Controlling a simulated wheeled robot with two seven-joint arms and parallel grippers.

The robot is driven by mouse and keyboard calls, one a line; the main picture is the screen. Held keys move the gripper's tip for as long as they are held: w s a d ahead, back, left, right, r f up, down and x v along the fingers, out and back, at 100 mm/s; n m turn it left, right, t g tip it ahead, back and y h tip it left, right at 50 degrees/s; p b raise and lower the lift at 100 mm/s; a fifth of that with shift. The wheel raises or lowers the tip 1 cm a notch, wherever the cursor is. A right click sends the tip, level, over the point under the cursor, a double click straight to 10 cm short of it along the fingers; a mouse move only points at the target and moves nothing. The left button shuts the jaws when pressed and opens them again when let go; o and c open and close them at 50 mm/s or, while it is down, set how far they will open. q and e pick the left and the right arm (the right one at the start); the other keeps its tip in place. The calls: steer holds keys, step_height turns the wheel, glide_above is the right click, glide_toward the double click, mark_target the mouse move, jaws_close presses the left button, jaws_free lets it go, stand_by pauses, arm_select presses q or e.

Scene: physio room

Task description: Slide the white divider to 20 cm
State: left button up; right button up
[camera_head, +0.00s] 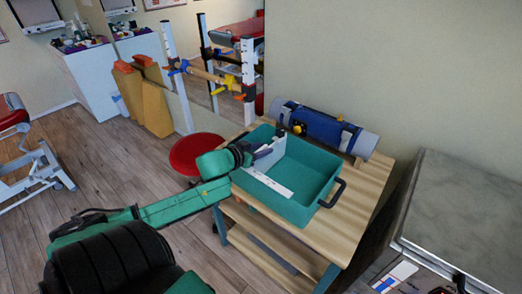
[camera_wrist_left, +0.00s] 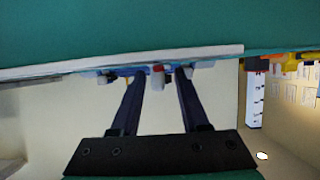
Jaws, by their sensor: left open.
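A teal tray (camera_head: 312,203) with a dark handle stands on a wooden table. The white divider (camera_head: 268,160) stands upright inside it, toward the left end, partly hidden by my left gripper. A white strip with small dark marks (camera_head: 272,184) lies along the tray's near side; its numbers are too small to read. My left gripper (camera_head: 266,152) is open at the divider; I cannot tell whether it touches it. In the left wrist view its two dark fingers (camera_wrist_left: 158,75) stand apart, with a small red-and-white piece showing between them. My right gripper is not in view.
A blue and grey roll-shaped device (camera_head: 325,127) lies behind the tray. A red round stool (camera_head: 197,153) is left of the table (camera_head: 345,225). A grey-topped cabinet (camera_head: 465,215) stands at the right. A rack with coloured clamps (camera_head: 215,75) stands behind.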

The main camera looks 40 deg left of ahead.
arm_select(q)
jaws_close()
stand_by(1.4)
